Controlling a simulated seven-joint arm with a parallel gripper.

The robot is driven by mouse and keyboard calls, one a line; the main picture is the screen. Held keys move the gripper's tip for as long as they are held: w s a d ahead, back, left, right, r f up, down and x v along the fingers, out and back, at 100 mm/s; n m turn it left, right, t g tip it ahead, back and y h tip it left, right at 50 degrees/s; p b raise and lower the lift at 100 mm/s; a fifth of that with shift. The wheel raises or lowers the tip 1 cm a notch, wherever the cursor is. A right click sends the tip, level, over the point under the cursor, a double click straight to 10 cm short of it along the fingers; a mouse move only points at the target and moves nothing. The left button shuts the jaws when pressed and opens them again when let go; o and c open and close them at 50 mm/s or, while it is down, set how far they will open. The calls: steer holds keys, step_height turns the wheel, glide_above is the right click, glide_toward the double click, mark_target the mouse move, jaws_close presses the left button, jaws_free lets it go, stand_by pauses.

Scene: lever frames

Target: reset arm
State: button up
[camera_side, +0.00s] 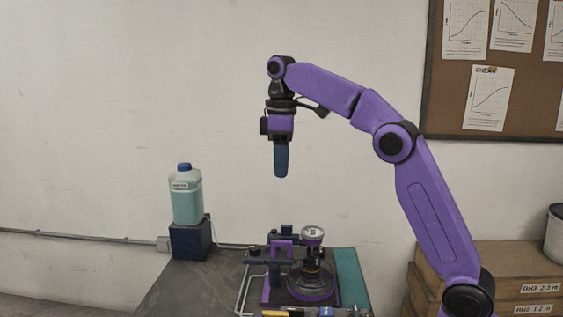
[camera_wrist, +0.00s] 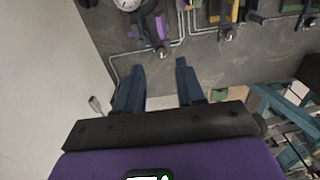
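My gripper (camera_side: 281,162) hangs pointing down in the side view, high above the bench and free of everything on it. In the wrist view, the two blue fingers of my gripper (camera_wrist: 158,82) stand apart with an empty gap between them. In the side view the fingers overlap, so the gap does not show there. Below it stands a lever frame apparatus (camera_side: 312,282) with a round gauge (camera_side: 313,234) on top and purple and dark parts. The gauge also shows at the top of the wrist view (camera_wrist: 128,3).
A bottle of teal liquid (camera_side: 187,197) stands on a dark block (camera_side: 190,240) at the bench's left. Wooden drawers (camera_side: 520,275) stand at right. A cork board (camera_side: 480,105) hangs on the wall. Fixtures and thin pipes (camera_wrist: 200,28) line the panel in the wrist view. The air around my gripper is clear.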

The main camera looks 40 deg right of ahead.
stand_by(0.6)
steer(key=s+a+f+n, duration=0.1)
steer(key=s+a+f, duration=0.25)
steer(key=s, duration=0.45)
steer(key=s+a+f+n, duration=0.1)
steer(key=s+a+f, duration=0.2)
steer(key=s+f, duration=0.3)
steer(key=s+d+f, duration=0.2)
steer(key=s+f, duration=0.2)
steer(key=s, duration=0.3)
steer(key=s+d+f+n, duration=0.1)
steer(key=s+d+f, duration=0.2)
steer(key=s, duration=0.5)
steer(key=s+d+f, duration=0.2)
steer(key=s+f, duration=0.3)
steer(key=s, duration=0.2)
steer(key=shift+s+d+n, duration=0.15)
steer(key=shift+d+n, duration=0.1)
steer(key=shift+n, duration=0.05)
